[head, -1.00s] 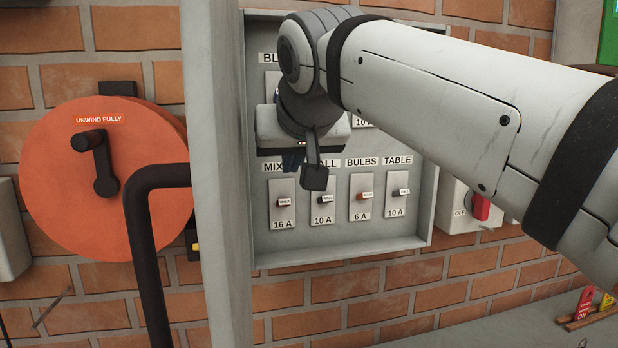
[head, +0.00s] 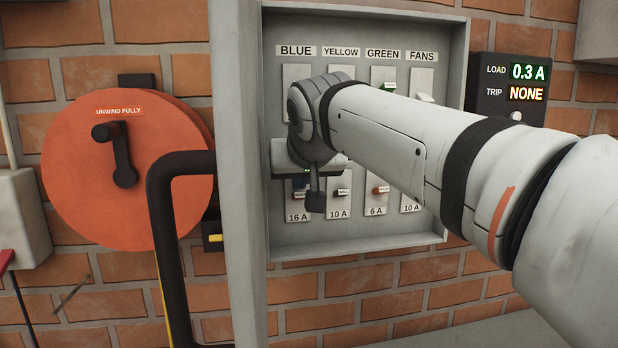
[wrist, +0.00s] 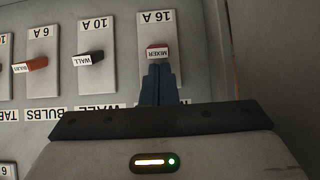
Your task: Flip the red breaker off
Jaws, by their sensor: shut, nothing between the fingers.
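The red breaker is the toggle labelled MIXER (wrist: 157,51) on the 16 A plate, seen upside down in the wrist view. My gripper (wrist: 160,72) is shut and empty. Its dark blue fingertips lie right at the label end of the red toggle; I cannot tell whether they touch it.
The WALL (wrist: 89,58) and orange BULBS (wrist: 31,65) toggles sit beside the red one. A display (head: 510,85) reads load 0.3 A, trip NONE. An orange reel (head: 75,180) hangs further left.

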